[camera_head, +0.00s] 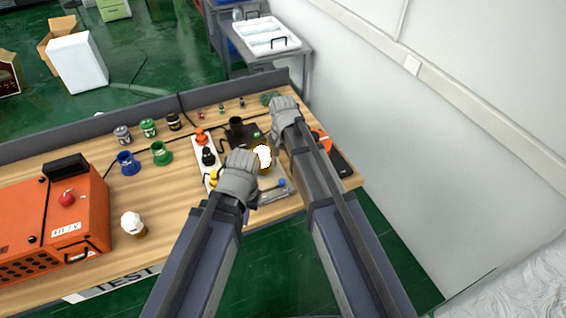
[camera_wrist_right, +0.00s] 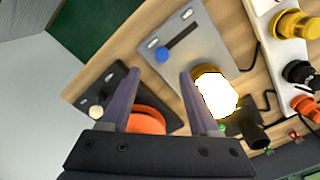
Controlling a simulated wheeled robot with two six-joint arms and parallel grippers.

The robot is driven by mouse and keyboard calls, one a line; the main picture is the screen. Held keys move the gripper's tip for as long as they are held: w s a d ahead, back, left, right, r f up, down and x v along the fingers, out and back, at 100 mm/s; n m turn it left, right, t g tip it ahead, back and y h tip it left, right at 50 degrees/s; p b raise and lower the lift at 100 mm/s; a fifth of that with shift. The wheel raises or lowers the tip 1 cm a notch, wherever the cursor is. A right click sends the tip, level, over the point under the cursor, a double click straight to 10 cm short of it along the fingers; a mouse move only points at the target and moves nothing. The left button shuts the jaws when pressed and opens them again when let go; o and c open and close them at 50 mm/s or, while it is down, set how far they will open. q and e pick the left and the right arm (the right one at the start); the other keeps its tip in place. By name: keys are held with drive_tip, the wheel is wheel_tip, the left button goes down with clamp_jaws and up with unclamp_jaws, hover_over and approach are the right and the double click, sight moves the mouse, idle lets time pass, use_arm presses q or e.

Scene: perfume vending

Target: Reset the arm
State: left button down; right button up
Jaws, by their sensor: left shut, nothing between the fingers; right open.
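My left gripper (camera_head: 238,178) is over the front of the wooden table in the head view, shut and empty. My right gripper (camera_head: 285,110) is above the table's right part, further back. In the right wrist view my right gripper (camera_wrist_right: 160,75) has its two fingers apart with nothing held between them. A bright white and yellow round thing (camera_head: 263,157) stands between the two arms. It also shows beside one finger in the right wrist view (camera_wrist_right: 217,93). The fingertips of my left gripper are hidden from above.
An orange box (camera_head: 48,222) and a white-topped cup (camera_head: 133,223) are at left. A white strip with coloured knobs (camera_head: 207,157), a blue-knobbed plate (camera_wrist_right: 198,42) and a black plate with an orange disc (camera_wrist_right: 147,120) lie near the arms. A wall (camera_head: 400,130) stands right.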

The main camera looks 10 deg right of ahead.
idle(0.4)
drive_tip(key=s+n+h+b, duration=0.1)
drive_tip(key=s+n, duration=0.8)
drive_tip(key=s, duration=1)
drive_tip(key=shift+a+f, duration=0.4)
drive_tip(key=shift+f, duration=0.05)
